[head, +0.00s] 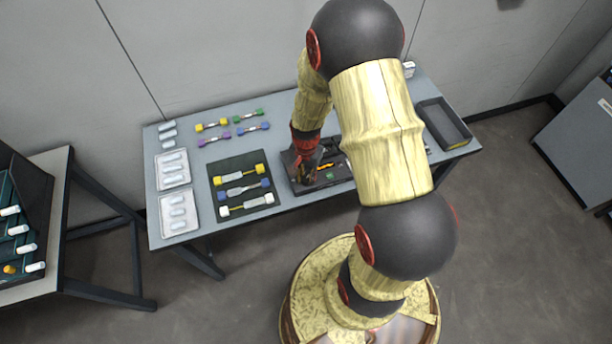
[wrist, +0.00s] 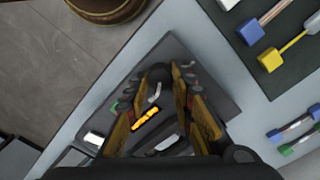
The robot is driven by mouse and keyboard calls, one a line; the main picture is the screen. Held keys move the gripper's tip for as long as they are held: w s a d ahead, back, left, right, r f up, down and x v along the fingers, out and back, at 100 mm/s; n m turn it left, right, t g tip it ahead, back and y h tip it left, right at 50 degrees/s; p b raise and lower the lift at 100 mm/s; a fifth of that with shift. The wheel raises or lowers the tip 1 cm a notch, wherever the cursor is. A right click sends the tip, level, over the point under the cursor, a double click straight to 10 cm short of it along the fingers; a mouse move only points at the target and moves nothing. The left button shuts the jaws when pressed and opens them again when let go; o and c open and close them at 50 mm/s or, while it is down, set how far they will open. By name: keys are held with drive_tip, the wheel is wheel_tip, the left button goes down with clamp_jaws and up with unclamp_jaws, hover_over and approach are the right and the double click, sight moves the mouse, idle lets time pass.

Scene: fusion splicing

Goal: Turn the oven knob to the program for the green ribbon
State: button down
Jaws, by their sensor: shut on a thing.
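The oven is a dark flat unit (head: 300,188) at the front middle of the table; its dark top (wrist: 208,98) also shows in the wrist view. The round black oven knob (wrist: 158,72) sits between the fingertips of my gripper (wrist: 160,83). My gripper is shut on it from above. In the head view my gripper (head: 308,174) is over the left part of the oven and hides the knob. A pale curved mark shows beside the knob, but its setting cannot be read. The ribbon with green ends (head: 248,116) lies at the back of the table.
Yellow, purple and blue-ended ribbons lie near the green one. A dark mat (head: 225,170) with several ribbons is left of the oven. White trays (head: 178,226) stand further left, and an empty dark tray (head: 432,112) is at the right. An orange glowing strip (wrist: 145,118) shows on the oven.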

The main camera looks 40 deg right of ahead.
sight(306, 179)
drive_tip(key=c, duration=1.5)
unclamp_jaws()
wheel_tip(306, 179, up, 12)
